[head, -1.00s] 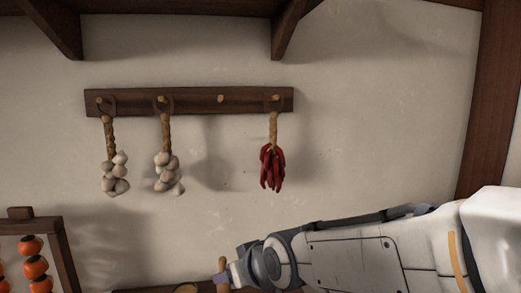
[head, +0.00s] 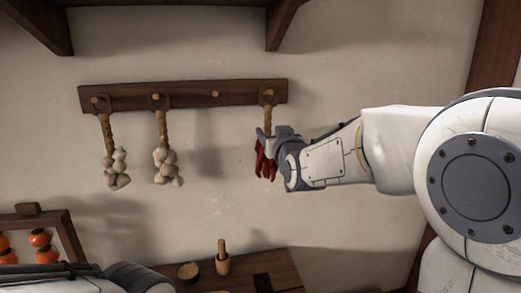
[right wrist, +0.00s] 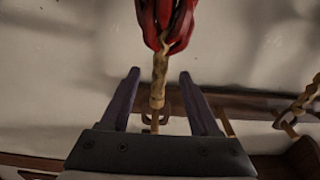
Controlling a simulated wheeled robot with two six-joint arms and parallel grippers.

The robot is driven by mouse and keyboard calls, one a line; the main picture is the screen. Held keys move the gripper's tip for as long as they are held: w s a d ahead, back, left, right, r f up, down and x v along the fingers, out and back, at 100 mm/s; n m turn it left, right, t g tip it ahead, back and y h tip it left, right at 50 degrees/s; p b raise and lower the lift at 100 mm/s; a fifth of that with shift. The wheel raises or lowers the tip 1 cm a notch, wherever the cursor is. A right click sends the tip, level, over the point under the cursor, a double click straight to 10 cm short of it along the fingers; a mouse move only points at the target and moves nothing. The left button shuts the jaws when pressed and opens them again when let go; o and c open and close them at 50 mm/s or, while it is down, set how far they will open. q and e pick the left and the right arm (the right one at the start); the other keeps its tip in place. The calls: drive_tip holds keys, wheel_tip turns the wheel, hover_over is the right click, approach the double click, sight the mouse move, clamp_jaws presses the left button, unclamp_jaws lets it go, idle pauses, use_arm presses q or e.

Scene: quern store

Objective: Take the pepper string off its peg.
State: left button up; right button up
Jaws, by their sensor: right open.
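The pepper string, a bunch of red peppers (head: 264,166) on a straw braid (head: 267,119), hangs from the rightmost peg (head: 268,93) of the dark wall rail (head: 190,95). My right gripper (head: 268,133) is at the braid, just above the peppers, and partly hides them. In the right wrist view the gripper (right wrist: 159,76) is open, with the braid (right wrist: 160,75) running between its two fingers and the peppers (right wrist: 168,24) beyond the fingertips.
Two garlic strings (head: 116,168) (head: 166,163) hang from the left pegs. The peg (head: 215,94) beside the pepper string is bare. Below stands a wooden table (head: 225,280) with a mortar and pestle (head: 222,262) and a small bowl (head: 188,271). A rack with orange fruit (head: 40,238) is at left.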

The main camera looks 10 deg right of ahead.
sight(269, 127)
drive_tip(key=w, duration=0.1)
drive_tip(key=w+p, duration=0.2)
drive_tip(key=shift+w+r, duration=0.2)
drive_tip(key=shift+r, duration=0.1)
drive_tip(key=shift+w+f+p, duration=0.1)
drive_tip(key=shift+w+p, duration=0.3)
drive_tip(key=shift+w, duration=0.05)
clamp_jaws()
idle(0.8)
